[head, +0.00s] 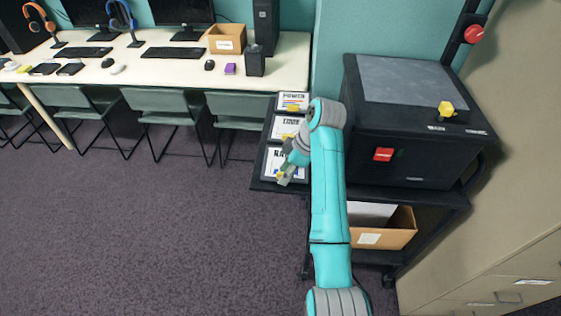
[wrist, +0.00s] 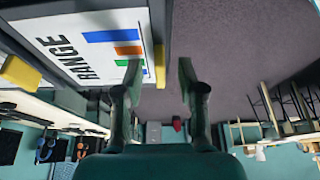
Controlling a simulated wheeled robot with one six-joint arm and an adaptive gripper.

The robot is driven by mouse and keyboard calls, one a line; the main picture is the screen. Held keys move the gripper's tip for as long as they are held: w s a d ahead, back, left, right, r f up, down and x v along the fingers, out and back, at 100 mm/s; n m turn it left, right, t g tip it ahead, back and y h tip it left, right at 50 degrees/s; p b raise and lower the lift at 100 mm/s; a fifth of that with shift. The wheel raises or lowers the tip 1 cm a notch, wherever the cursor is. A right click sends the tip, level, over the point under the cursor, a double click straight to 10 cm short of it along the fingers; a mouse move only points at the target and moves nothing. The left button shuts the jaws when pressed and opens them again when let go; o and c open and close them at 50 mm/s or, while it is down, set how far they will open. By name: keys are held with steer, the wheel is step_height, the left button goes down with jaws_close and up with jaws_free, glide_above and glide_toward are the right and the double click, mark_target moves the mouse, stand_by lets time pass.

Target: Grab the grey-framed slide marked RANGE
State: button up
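The slide marked RANGE (head: 271,163) lies nearest the front of the black side shelf in the head view, partly hidden by my gripper (head: 286,174). In the wrist view the RANGE slide (wrist: 85,45) fills the upper left, with a grey edge, blue, orange and green bars, and a yellow tab (wrist: 159,66) on its edge. My gripper (wrist: 158,66) is open there, its fingers apart to either side of the tab in the picture. Whether either finger touches it I cannot tell.
Behind RANGE lie a partly hidden slide (head: 284,128) and one marked POWER (head: 293,101). A black machine (head: 400,140) with a red switch stands right of my arm, above a cardboard box (head: 398,232). Chairs and a desk (head: 170,72) stand at the back left. The carpet at left is clear.

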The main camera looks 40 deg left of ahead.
jaws_close()
steer(key=shift+r, duration=0.1)
